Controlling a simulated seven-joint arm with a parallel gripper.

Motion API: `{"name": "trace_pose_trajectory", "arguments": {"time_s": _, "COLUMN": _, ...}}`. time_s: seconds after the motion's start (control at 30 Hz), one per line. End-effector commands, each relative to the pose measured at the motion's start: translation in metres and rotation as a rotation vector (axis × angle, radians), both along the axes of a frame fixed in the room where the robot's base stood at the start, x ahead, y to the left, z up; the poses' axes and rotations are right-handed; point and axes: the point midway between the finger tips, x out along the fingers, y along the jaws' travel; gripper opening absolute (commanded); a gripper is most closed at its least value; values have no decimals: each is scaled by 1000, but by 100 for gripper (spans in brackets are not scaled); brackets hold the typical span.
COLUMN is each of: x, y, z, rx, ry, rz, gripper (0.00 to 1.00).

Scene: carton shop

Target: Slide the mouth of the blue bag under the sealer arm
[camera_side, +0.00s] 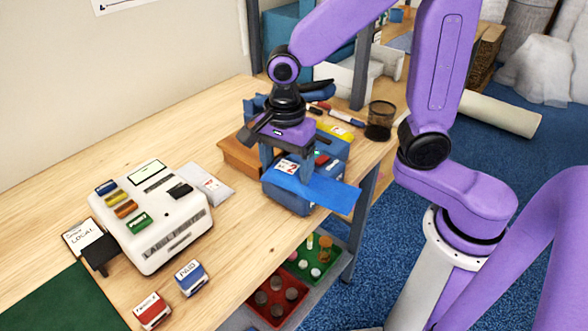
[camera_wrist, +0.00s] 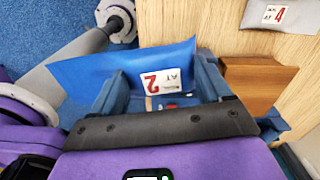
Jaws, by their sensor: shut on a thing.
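The blue bag (camera_side: 325,190) is a flat blue sheet with a white label bearing a red 2; in the wrist view it (camera_wrist: 90,72) spreads to the left beyond my fingers. My gripper (camera_side: 287,165) is shut on the bag and points down near the table's front right edge. In the wrist view my gripper (camera_wrist: 160,88) has its blue fingers on either side of the label. A blue machine (camera_side: 285,200), apparently the sealer, stands directly below and behind the bag. The bag's mouth cannot be made out.
A brown block (camera_side: 238,157) stands left of the machine, with a grey labelled bag (camera_side: 212,187) beyond it. A white label printer (camera_side: 155,220) and stamps (camera_side: 190,277) occupy the left. A black mesh cup (camera_side: 380,120) stands at the right edge. Coloured crates (camera_side: 275,310) sit below the table.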

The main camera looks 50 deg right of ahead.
Motion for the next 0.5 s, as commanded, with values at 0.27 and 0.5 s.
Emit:
{"name": "trace_pose_trajectory", "arguments": {"time_s": 0.27, "x": 56, "y": 5, "z": 4, "rx": 0, "ry": 0, "rz": 340, "gripper": 46}}
{"name": "trace_pose_trajectory", "arguments": {"time_s": 0.5, "x": 103, "y": 0, "z": 3, "rx": 0, "ry": 0, "rz": 640, "gripper": 46}}
